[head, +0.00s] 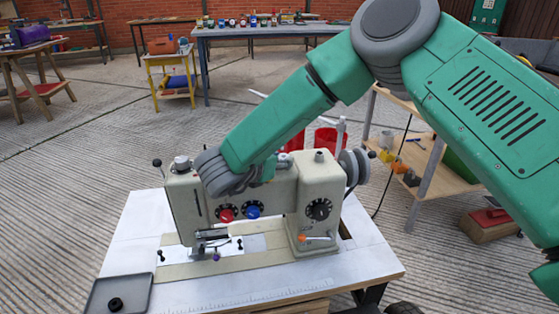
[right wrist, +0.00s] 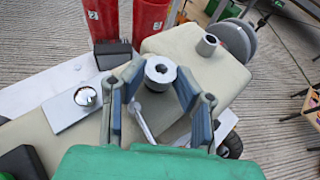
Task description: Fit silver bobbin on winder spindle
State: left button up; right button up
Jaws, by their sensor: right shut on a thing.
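My right gripper (head: 270,167) is low over the top of the cream sewing machine (head: 320,185), partly hidden by my own wrist in the head view. In the right wrist view its two fingers (right wrist: 161,92) stand on either side of the silver bobbin (right wrist: 160,73), a small shiny cylinder with a dark centre hole. The gripper is shut on it. The bobbin looks upright, just above or at the machine top. I cannot make out the winder spindle or whether the bobbin touches it. A thin metal lever (right wrist: 143,124) shows close by. My left gripper is not in view.
A grey stub (right wrist: 207,44) and the handwheel (right wrist: 235,40) are beyond the bobbin. Red containers (right wrist: 150,18) stand behind the machine. A silver domed disc (right wrist: 85,97) is at left. A grey tray (head: 137,291) with a dark ring (head: 115,304) lies at the table's front left.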

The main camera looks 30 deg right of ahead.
jog(key=shift+f+b, duration=0.4)
jog(key=shift+f, duration=0.05)
dwell(0.6)
jog(key=o, duration=1.1)
jog(key=v, duration=1.2)
jog(key=shift+a+f, duration=0.1)
